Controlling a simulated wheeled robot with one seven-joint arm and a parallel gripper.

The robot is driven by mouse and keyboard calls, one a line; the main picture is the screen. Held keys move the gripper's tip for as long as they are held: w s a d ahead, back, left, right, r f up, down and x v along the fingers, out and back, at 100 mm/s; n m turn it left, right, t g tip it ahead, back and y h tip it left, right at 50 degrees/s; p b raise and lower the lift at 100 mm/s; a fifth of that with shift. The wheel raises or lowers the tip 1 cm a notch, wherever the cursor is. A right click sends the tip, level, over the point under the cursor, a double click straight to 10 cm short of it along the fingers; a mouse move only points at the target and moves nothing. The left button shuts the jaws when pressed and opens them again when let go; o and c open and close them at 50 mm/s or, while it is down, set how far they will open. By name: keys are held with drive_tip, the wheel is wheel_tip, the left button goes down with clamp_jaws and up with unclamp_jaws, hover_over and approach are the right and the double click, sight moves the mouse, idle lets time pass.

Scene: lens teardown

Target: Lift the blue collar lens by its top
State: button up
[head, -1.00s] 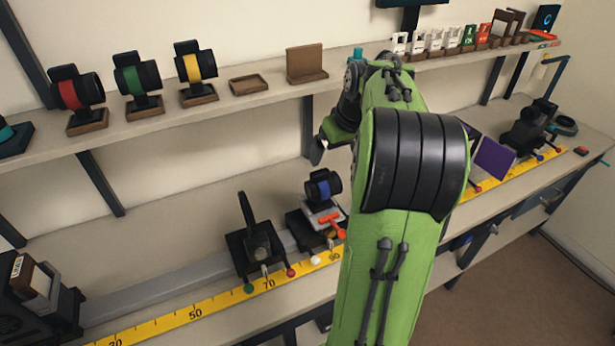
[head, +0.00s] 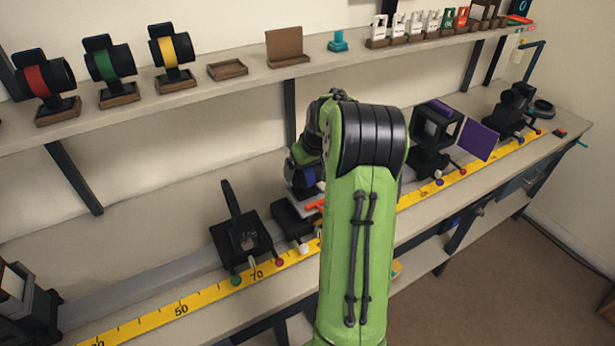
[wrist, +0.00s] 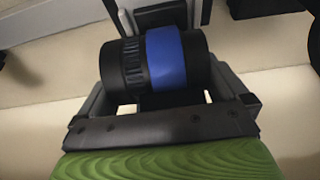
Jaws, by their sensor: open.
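The blue collar lens (wrist: 165,62) is a black barrel with a blue band. It fills the upper middle of the wrist view and lies crosswise between the fingers of my open gripper (wrist: 163,88). I cannot tell whether either finger touches it. In the head view the blue collar lens (head: 309,178) shows only in part, on its stand above the bench, just left of my green arm. My arm's end is over it there, and the fingers cannot be made out.
A black holder (head: 240,240) stands left of the lens, behind the yellow ruler (head: 185,308). A purple panel (head: 480,140) and dark mounts are to the right. The shelf above holds red (head: 45,77), green (head: 108,65) and yellow (head: 172,50) collar lenses.

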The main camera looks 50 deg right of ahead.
drive_tip(key=shift+r, duration=0.1)
drive_tip(key=shift+c, duration=0.3)
drive_tip(key=c, duration=0.9)
